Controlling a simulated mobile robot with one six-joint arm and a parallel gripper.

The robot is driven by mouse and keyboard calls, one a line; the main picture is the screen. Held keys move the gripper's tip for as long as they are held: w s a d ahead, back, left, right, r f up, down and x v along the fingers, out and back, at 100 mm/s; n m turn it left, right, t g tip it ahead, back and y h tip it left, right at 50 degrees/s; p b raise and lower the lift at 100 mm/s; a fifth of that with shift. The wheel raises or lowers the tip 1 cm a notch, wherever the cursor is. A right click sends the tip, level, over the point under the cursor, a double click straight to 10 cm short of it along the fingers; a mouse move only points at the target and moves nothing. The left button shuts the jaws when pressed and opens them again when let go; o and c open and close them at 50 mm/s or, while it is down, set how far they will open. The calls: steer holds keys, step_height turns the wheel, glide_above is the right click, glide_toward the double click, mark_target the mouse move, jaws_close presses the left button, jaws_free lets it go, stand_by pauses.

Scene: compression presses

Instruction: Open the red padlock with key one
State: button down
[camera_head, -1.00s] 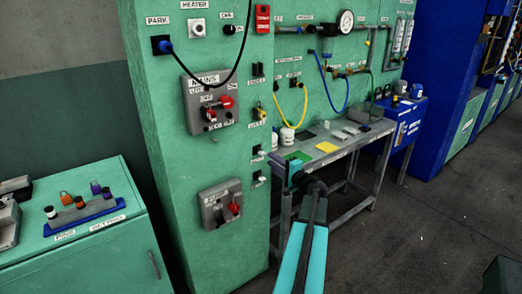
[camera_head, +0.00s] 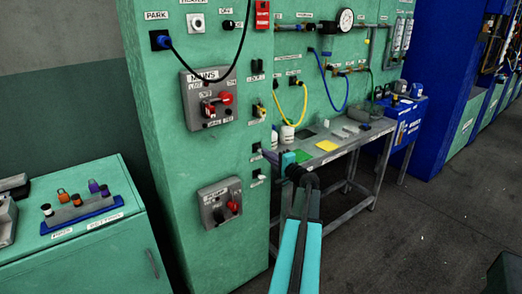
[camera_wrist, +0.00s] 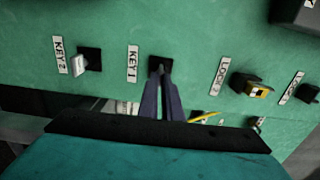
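Key one's label and dark holder (camera_wrist: 160,65) are on the green panel, centred in the wrist view; they show in the head view as a small dark holder (camera_head: 256,148). My gripper (camera_wrist: 163,80) points straight at this holder, its two dark fingers close together with their tips at it. The key itself is hidden by the tips, and whether they grip it is unclear. In the head view my gripper (camera_head: 287,160) is beside the panel. Red parts (camera_head: 226,98) show on the mains box and a red part (camera_head: 233,207) on the lower box; which is the red padlock is unclear.
A white key two (camera_wrist: 82,64) hangs left of key one in the wrist view. A yellow padlock (camera_wrist: 258,90) sits right of it at the lock 2 label.

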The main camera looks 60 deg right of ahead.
steer(key=shift+s, duration=0.1)
stand_by(0.4)
steer(key=shift+b+v, duration=0.6)
steer(key=shift+v, duration=0.75)
stand_by(0.8)
steer(key=shift+b+v, duration=0.8)
steer(key=shift+v, duration=1)
steer(key=shift+a, duration=0.1)
